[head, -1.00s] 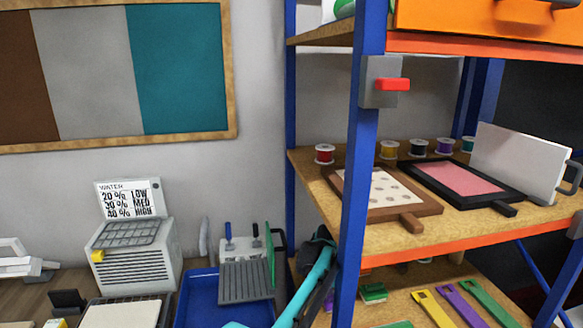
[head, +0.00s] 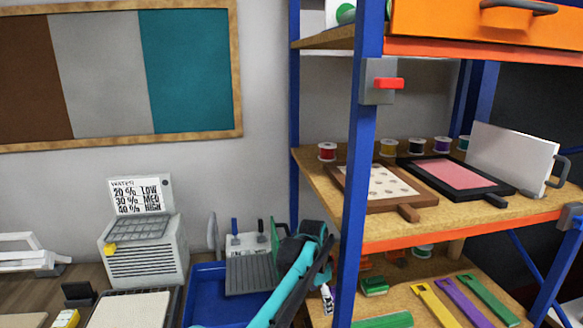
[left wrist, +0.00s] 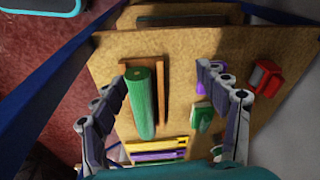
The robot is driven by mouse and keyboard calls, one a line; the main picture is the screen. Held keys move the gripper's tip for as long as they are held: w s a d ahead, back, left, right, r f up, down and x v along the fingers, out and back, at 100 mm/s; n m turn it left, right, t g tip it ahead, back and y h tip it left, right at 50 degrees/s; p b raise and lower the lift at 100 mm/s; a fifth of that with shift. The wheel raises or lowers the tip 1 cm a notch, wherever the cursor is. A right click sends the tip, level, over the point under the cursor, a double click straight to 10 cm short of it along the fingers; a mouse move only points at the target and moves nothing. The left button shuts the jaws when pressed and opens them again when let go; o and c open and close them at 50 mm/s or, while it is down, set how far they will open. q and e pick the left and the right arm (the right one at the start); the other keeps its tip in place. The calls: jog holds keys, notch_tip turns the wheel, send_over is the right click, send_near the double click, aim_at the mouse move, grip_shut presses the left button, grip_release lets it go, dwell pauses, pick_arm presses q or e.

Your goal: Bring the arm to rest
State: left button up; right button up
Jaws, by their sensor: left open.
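My left arm is teal and dark and rises in front of the rack in the head view. Part of my left gripper (head: 327,298) shows beside the blue post, small and partly hidden. In the left wrist view my left gripper (left wrist: 172,76) is open, with its fingers spread wide and nothing between them in its grasp. Beyond the fingers lies a wooden shelf board (left wrist: 190,45) with a green roll (left wrist: 143,103) in a wooden holder. My right gripper is not in view.
The blue post (head: 357,180) stands close to my left arm. A blue tray (head: 205,290) and a grey heater-like box (head: 145,255) sit on the bench at left. The lower shelf holds yellow (head: 437,304), purple and green strips. A red-and-grey block (left wrist: 265,76) lies at right.

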pick_arm(q)
jog(key=s+a+r+n+t, duration=0.2)
jog(key=s+a+r+n, duration=0.2)
jog(key=s+a, duration=0.35)
jog(key=s+a+r+n+t, duration=0.1)
jog(key=s+a+r+n, duration=0.2)
jog(key=s+a+r, duration=0.35)
jog(key=s+a+f+n+t, duration=0.1)
jog(key=s+a+f+n, duration=0.2)
jog(key=s+a, duration=0.3)
jog(key=s+a+f+n+t+y+b, duration=0.1)
jog(key=s+a+f+n+t, duration=0.1)
jog(key=s+a+f, duration=0.4)
jog(key=s+n, duration=0.1)
jog(key=s, duration=0.4)
jog(key=shift+s+f+n, duration=0.15)
jog(key=shift+f+n, duration=0.1)
jog(key=shift+n, duration=0.15)
